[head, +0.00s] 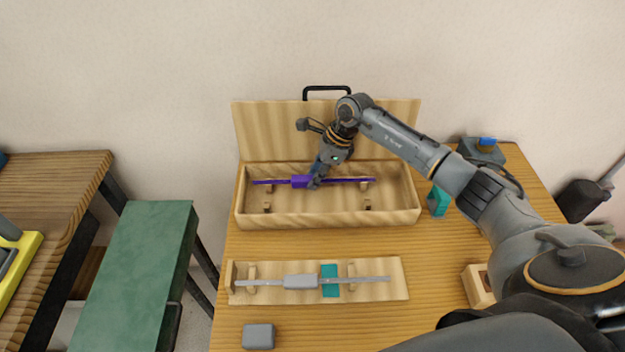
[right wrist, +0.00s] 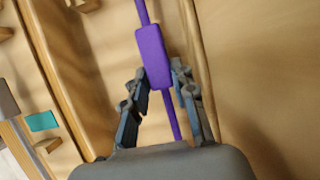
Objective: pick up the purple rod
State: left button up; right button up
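The purple rod (head: 340,180) lies lengthwise in the open wooden case (head: 330,219), with a thicker purple block near its middle. The rod also shows in the right wrist view (right wrist: 152,55), running between the fingers. My right gripper (head: 316,181) reaches down into the case at the rod, just right of the block. In the right wrist view, its fingers (right wrist: 160,82) stand apart on either side of the rod, with a gap beside the thin part. Contact with the block is hard to judge. My left gripper is out of view.
A grey rod (head: 300,282) lies on a wooden stand with a teal patch in front of the case. A grey block (head: 258,336) is near the front. A teal block (head: 438,201) and a grey device (head: 481,151) stand right of the case. The raised lid (head: 270,130) is behind.

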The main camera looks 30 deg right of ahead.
grip_shut()
jog(key=shift+w+r, duration=0.1)
jog(key=shift+r+b, duration=0.6)
jog(key=shift+r, duration=0.05)
jog(key=s+a+r+b, duration=0.5)
jog(key=s+a+r, duration=0.1)
jog(key=s+r, duration=0.65)
jog(key=s+a+f+n+g+h, duration=0.1)
jog(key=s+f+n+g+h, duration=0.1)
jog(key=n, duration=0.9)
jog(key=s+a+f+n+g+h, duration=0.2)
jog(key=s+f+n+g, duration=0.2)
jog(key=n, duration=0.8)
jog(key=shift+s+a+f+g, duration=0.3)
jog(key=shift+s+f, duration=0.55)
jog(key=shift+s, duration=0.15)
